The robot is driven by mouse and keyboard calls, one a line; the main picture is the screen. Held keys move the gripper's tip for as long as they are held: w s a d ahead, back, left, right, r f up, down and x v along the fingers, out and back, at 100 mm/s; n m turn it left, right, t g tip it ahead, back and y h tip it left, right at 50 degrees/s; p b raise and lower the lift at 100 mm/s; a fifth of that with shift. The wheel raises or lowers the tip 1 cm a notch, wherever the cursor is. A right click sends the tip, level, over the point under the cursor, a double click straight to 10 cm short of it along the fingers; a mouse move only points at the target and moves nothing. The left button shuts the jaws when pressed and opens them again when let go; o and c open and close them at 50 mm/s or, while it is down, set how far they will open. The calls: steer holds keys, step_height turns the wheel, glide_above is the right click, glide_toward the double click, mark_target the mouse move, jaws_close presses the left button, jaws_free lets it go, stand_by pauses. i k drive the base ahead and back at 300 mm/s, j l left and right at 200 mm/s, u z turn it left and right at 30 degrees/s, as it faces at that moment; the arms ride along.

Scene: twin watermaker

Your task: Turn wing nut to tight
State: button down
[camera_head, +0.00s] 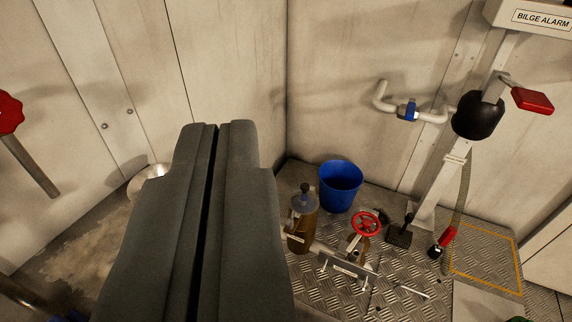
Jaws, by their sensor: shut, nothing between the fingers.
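My gripper (215,130) fills the left middle of the view, its two long grey fingers close together with a thin dark slit between them. It is shut and empty. It points at the pale wall panels and touches nothing that I can see. I cannot pick out a wing nut in this view. The fingers hide part of the floor and lower wall.
A blue bucket (341,186) stands in the corner. A white post at right carries a black housing (478,115), a red lever (533,101) and a bilge alarm sign (542,19). A pipe has a blue valve (408,110). Another red handwheel (9,112) is far left. Small tools lie on the floor.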

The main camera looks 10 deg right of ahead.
mark_target(290, 223)
steer(key=k+l+z, duration=0.15)
steer(key=k, duration=1.8)
steer(key=i+l, duration=0.4)
steer(key=i, duration=0.2)
steer(key=i+l, duration=0.35)
steer(key=i, duration=0.2)
steer(key=i+l, duration=0.4)
steer(key=i, duration=0.2)
steer(key=i+l, duration=0.35)
steer(key=i, duration=0.2)
